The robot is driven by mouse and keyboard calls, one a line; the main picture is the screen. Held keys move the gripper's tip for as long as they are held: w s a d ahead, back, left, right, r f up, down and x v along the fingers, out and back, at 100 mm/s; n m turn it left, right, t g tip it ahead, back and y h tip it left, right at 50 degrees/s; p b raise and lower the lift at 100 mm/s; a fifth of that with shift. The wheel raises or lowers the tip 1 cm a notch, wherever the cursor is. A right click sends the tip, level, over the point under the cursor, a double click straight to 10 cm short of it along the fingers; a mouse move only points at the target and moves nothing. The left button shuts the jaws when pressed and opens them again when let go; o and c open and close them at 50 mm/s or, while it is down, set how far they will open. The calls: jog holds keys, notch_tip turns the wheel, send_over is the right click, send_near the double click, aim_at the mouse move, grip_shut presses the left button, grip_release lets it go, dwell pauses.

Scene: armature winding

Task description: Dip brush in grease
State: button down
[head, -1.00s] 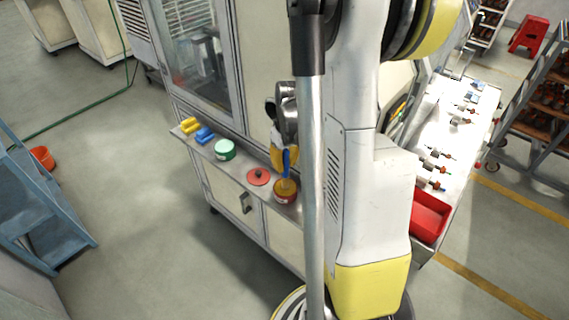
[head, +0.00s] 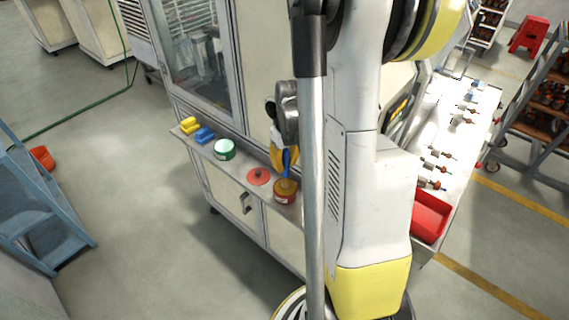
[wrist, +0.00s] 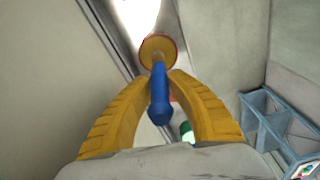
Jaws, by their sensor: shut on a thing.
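My gripper (head: 284,158) has yellow fingers and is shut on the blue handle of the brush (head: 287,165). It holds the brush roughly upright over the open red grease tin (head: 285,197) on the cabinet shelf. In the wrist view, my gripper (wrist: 160,82) grips the blue brush (wrist: 160,105), whose far end lines up with the round red tin (wrist: 145,58). The bristles are at the tin's mouth; how deep they reach in the grease cannot be told. A red lid (head: 259,177) lies on the shelf left of the tin.
The narrow shelf (head: 240,176) also holds a green tin (head: 224,149), a blue item (head: 204,135) and a yellow item (head: 189,125). The machine cabinet (head: 250,85) stands close behind. A red tray (head: 431,215) sits on the bench at right.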

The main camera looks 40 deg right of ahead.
jog(key=shift+r, duration=0.1)
dwell(0.3)
jog(key=shift+r+p, duration=2.4)
jog(key=shift+r, duration=1.05)
